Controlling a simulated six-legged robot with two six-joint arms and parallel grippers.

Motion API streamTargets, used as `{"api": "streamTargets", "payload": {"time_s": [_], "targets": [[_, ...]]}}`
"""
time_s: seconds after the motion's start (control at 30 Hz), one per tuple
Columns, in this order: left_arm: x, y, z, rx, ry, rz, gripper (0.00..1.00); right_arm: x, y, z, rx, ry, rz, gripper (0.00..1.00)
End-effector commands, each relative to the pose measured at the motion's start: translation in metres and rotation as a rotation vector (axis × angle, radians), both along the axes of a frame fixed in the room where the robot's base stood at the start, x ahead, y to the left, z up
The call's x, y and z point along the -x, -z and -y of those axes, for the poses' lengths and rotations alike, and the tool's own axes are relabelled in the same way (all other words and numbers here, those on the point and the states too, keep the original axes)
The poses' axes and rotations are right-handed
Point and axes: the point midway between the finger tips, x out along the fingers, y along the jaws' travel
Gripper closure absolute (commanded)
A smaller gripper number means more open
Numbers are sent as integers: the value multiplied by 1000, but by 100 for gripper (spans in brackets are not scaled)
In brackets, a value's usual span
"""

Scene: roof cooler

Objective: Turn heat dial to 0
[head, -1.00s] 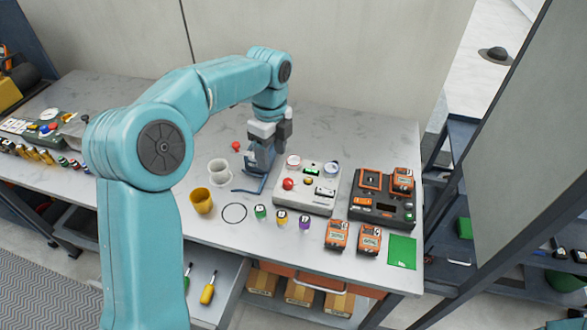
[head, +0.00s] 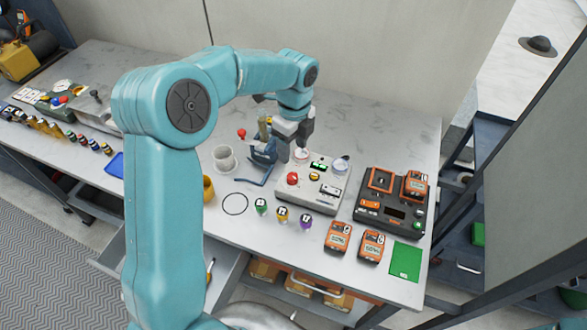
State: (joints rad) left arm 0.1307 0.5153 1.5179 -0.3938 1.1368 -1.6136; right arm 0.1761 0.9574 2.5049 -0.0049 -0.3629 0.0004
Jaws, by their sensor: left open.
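A pale control box (head: 325,203) sits on the bench with a red button (head: 292,178), a small green display (head: 319,166) and small switches. A round dial (head: 301,154) is at its back left corner and another round dial or gauge (head: 341,164) at its back right. Their markings are too small to read, so I cannot tell which is the heat dial or its setting. My left gripper (head: 284,152) is open, pointing down beside the box's back left corner, close to the left dial. Contact is unclear. My right gripper is not in view.
Small coloured pots (head: 282,214) line the front. An orange-and-black charger (head: 392,214), two orange meters (head: 338,237) and a green mat (head: 406,261) are at right.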

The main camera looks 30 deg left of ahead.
Motion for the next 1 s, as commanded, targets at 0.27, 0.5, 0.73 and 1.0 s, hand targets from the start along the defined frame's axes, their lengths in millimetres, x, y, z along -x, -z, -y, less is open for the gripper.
{"api": "streamTargets", "payload": {"time_s": [0.27,0.5,0.73,1.0], "targets": [[3,64,1,0,1,-4,42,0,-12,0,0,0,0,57],[1,96,1,0,1,-1,42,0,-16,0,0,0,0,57],[0,103,1,0,0,2,42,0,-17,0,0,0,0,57],[0,102,1,-1,0,1,87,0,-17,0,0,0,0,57]]}}
